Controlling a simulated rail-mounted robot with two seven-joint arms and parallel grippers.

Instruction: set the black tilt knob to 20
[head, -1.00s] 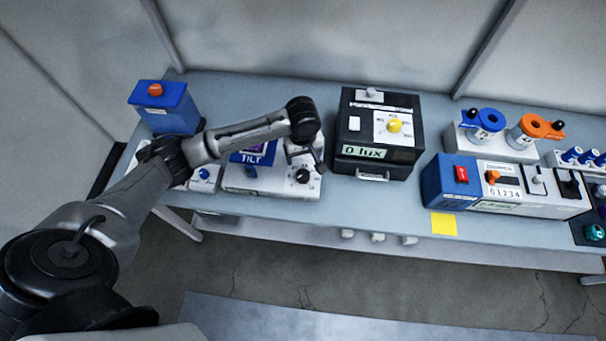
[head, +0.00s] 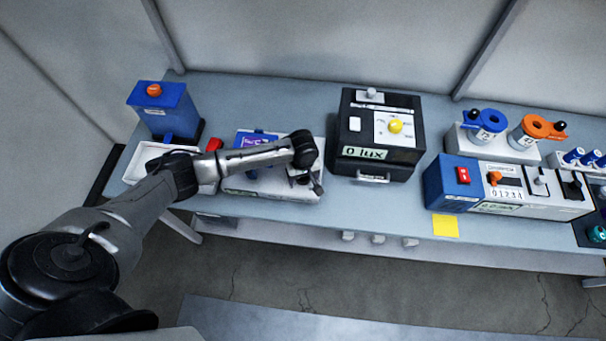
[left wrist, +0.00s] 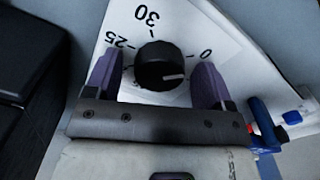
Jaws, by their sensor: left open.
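The black tilt knob (left wrist: 158,66) shows in the left wrist view on a white dial plate (left wrist: 232,75). Its white pointer line points right, toward the 0 mark; marks reading 30 and 25 lie above and upper left. My left gripper (left wrist: 155,84) is open, with one purple-grey finger on each side of the knob. Small gaps seem to remain; I cannot tell contact. In the head view my left gripper (head: 308,178) is low over the right end of the white tilt box (head: 262,187) with a blue display (head: 256,141), and hides the knob. My right gripper is not in view.
The black lux box (head: 376,152) stands just right of the tilt box. A blue box with an orange knob (head: 154,91) and a white tray (head: 137,163) are at the left. A blue and white switch unit (head: 520,190) and a yellow note (head: 445,225) lie further right.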

